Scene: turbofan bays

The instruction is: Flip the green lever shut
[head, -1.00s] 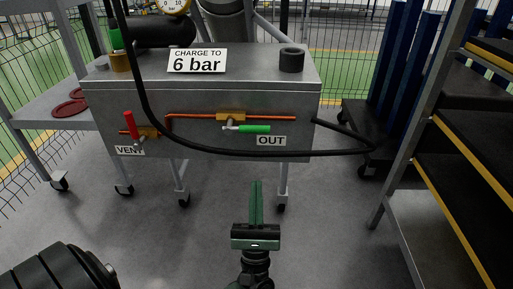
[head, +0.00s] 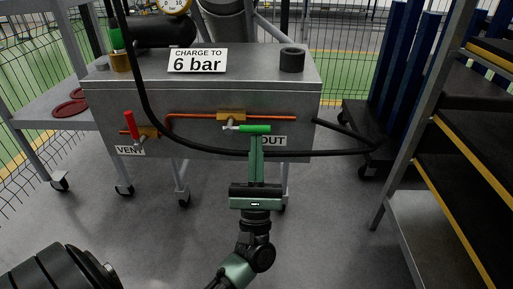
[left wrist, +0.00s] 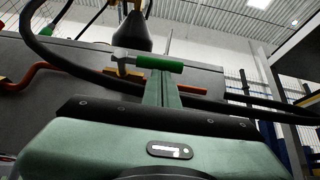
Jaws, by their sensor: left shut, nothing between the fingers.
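The green lever (head: 255,129) lies level on the brass OUT valve (head: 231,115), on the front of the grey cart. It points right along the orange pipe. My left gripper (head: 257,139) is shut and empty, its fingers pointing up with their tips at or just below the lever. In the left wrist view the green lever (left wrist: 160,62) crosses at the top of the shut fingers (left wrist: 162,76). I cannot tell whether they touch. My right gripper is not in view.
A black hose (head: 205,151) loops across the cart front, close to the fingers. A red lever (head: 131,125) stands upright at the VENT valve on the left. The OUT label (head: 273,141) is partly hidden by the fingers. A shelf rack stands right.

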